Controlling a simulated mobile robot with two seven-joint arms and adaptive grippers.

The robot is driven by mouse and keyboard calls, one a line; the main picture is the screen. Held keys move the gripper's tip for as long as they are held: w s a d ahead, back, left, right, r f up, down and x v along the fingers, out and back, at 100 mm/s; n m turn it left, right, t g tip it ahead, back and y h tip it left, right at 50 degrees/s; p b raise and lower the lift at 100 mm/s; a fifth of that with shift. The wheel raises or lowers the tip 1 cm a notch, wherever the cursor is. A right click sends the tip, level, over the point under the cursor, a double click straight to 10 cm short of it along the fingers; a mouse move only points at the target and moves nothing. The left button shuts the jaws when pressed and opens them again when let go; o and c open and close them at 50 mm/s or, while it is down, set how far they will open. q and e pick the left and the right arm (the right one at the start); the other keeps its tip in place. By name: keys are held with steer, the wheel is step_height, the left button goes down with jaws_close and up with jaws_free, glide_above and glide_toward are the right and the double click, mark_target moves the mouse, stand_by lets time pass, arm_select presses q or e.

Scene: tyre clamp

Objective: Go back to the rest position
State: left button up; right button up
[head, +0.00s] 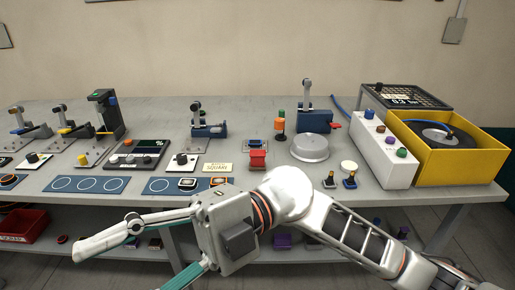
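My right arm comes in from the lower right, and its gripper (122,268) hangs in front of the workbench's front edge, pointing left. Its two fingers are spread wide apart, with nothing seen between them. One fingertip reaches the picture's bottom edge. My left gripper is not in view. The grey workbench (345,207) stands across the view, and the gripper is apart from the things on its top. A toggle clamp with a blue base (314,120) stands at the back, behind a round silver disc (310,148).
A yellow box (462,168) holding a dark wheel stands at the right, beside a white button box (385,152). Several more clamps and switch panels fill the left. A red bin (24,225) sits on the lower shelf. My forearm hides part of the bench's front edge.

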steer(key=w+d+r+m+t+y, duration=0.1)
steer(key=w+d+m+t+y, duration=0.1)
steer(key=w+m+t+y, duration=0.4)
steer(key=w+d+m+t+y, duration=0.35)
steer(key=w+m+t, duration=0.25)
steer(key=w, duration=0.2)
steer(key=w+d+f+m+t+h, duration=0.65)
steer(key=f+m+t, duration=0.25)
steer(key=f, duration=0.2)
steer(key=w+d+f+m+t+h, duration=0.5)
steer(key=d+f+m+t+h, duration=0.15)
steer(key=f+m+t, duration=0.35)
steer(key=s+d+f+m+g+h, duration=0.1)
steer(key=s+d+f+g+h, duration=0.2)
steer(key=f, duration=0.7)
steer(key=s+d+f+m+g+h, duration=0.1)
steer(key=s+d+f+g+h, duration=0.2)
steer(key=s+d+f, duration=0.4)
steer(key=s+d+f+m+g+h, duration=0.2)
steer(key=s+d+f, duration=0.4)
steer(key=f, duration=0.8)
steer(key=shift+d+f+g+h, duration=0.2)
steer(key=shift+d+g+h, duration=0.2)
steer(key=shift+h, duration=0.05)
